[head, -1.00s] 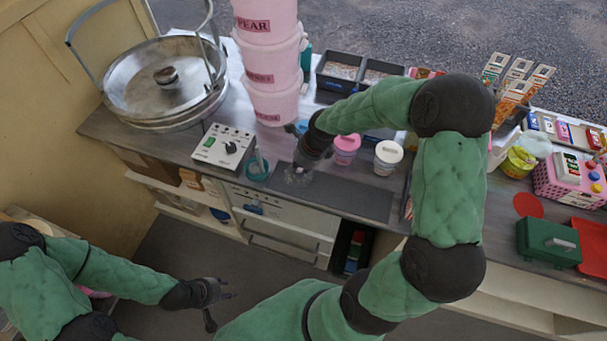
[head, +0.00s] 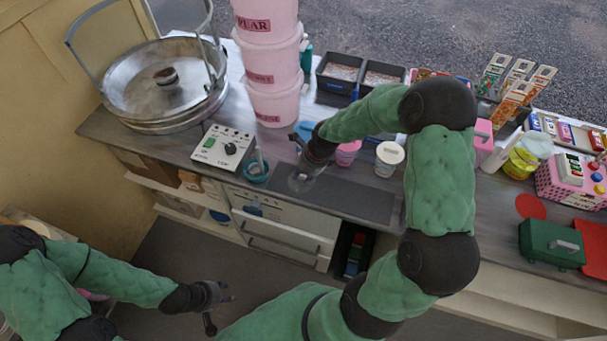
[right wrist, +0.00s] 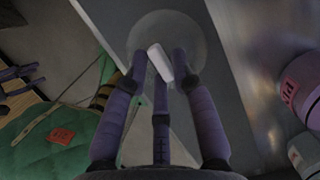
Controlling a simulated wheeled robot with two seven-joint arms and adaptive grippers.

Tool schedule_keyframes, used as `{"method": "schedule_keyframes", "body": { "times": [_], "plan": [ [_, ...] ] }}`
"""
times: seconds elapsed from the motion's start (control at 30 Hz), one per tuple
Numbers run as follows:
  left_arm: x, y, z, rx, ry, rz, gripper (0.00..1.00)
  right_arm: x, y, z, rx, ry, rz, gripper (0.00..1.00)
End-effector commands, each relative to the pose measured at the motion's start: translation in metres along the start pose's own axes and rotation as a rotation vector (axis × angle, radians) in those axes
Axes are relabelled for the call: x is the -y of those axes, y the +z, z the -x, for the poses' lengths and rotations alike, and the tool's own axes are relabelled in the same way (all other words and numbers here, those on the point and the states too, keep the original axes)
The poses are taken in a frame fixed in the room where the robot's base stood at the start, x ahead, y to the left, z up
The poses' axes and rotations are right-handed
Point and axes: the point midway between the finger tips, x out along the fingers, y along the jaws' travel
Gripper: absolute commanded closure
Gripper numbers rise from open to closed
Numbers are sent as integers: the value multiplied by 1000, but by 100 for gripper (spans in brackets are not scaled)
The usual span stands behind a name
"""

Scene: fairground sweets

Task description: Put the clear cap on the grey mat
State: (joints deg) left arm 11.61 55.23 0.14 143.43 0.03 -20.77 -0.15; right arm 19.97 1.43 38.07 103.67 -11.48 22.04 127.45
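The clear cap (head: 301,184) is a see-through round disc over the left end of the dark grey mat (head: 352,199). It appears to lie flat there. In the right wrist view the cap (right wrist: 188,27) shows a pale upright tab at its middle, over the mat (right wrist: 232,110). My right gripper (head: 300,163) is right at the cap, fingers spread. In the right wrist view its fingertips (right wrist: 160,62) stand around the tab; contact is hard to judge. My left gripper (head: 227,300) is open and empty, low in front of the counter.
A teal ring-shaped holder (head: 256,174) and a control box (head: 224,146) stand left of the mat. A pink-lidded tub (head: 347,154) and a white-lidded tub (head: 388,158) stand behind it. Stacked pink buckets (head: 271,65) rise behind. The mat's middle and right are clear.

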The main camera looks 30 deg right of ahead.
Motion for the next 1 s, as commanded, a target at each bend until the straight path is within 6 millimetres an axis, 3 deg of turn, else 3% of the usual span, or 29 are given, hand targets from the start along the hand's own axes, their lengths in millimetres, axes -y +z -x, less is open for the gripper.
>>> {"method": "schedule_keyframes", "body": {
  "times": [0.47,1.0],
  "plan": [
    [-1,0,4,0,0,0,60,0,1,8,-1,0,0,59],
    [-8,1,23,0,0,0,60,0,1,105,0,0,0,59]
  ]
}}
